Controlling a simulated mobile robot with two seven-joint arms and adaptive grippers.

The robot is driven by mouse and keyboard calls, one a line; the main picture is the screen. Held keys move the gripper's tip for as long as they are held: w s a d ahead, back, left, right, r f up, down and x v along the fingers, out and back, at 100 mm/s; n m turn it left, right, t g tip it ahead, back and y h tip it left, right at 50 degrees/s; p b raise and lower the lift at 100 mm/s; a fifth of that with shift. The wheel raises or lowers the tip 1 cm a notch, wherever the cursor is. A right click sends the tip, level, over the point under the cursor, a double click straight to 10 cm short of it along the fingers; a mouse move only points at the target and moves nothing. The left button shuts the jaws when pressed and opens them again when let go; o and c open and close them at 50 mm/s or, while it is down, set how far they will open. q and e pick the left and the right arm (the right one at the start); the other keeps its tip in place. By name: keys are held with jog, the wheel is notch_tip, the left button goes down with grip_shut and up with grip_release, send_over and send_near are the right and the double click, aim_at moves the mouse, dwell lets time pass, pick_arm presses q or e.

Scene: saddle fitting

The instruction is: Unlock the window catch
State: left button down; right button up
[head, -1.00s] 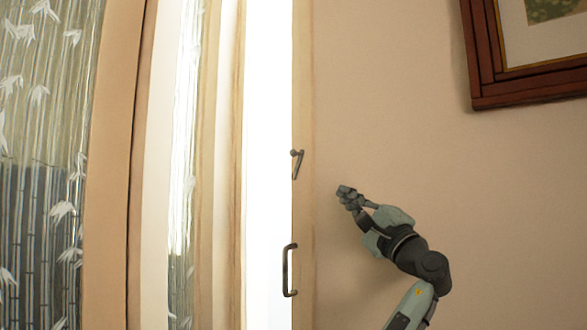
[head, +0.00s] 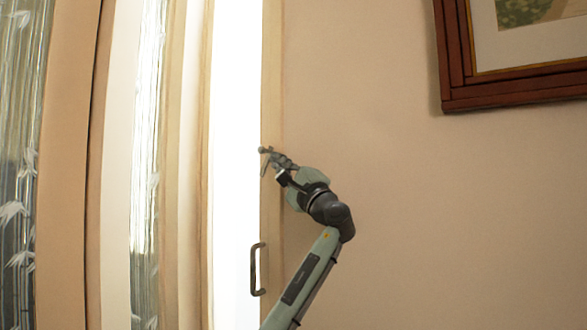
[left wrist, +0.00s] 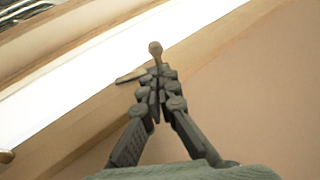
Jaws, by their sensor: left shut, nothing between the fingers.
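The window catch (head: 264,168) is a small metal lever with a round knob, on the pale wooden frame strip (head: 272,90) at the edge of the bright window gap. In the left wrist view the catch's knob (left wrist: 155,48) stands just past my fingertips, and its flat lever (left wrist: 130,76) points left. My left gripper (head: 277,159) is shut and empty, right at the catch; it also shows in the left wrist view (left wrist: 158,76). The fingers overlap the catch's base, so I cannot tell whether they touch it. My right gripper is not in view.
A dark pull handle (head: 254,270) is on the same frame below the catch. Patterned glass panels (head: 20,200) and wooden frames fill the left. A framed picture (head: 455,95) hangs at upper right. The wall (head: 430,220) right of my arm is bare.

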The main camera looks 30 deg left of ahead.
aim_at(270, 153)
pick_arm(q)
jog(key=shift+s+a+r, duration=0.3)
jog(key=shift+s+a, duration=0.05)
jog(key=shift+a, duration=0.25)
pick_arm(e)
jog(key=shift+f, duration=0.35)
pick_arm(q)
jog(key=shift+r, duration=0.2)
jog(key=shift+a+r+p, duration=0.4)
jog(key=shift+a+r, duration=0.15)
jog(key=shift+r, duration=0.15)
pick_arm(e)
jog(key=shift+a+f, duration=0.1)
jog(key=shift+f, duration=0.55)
pick_arm(q)
jog(key=shift+w+f, duration=0.1)
jog(key=shift+f, duration=0.05)
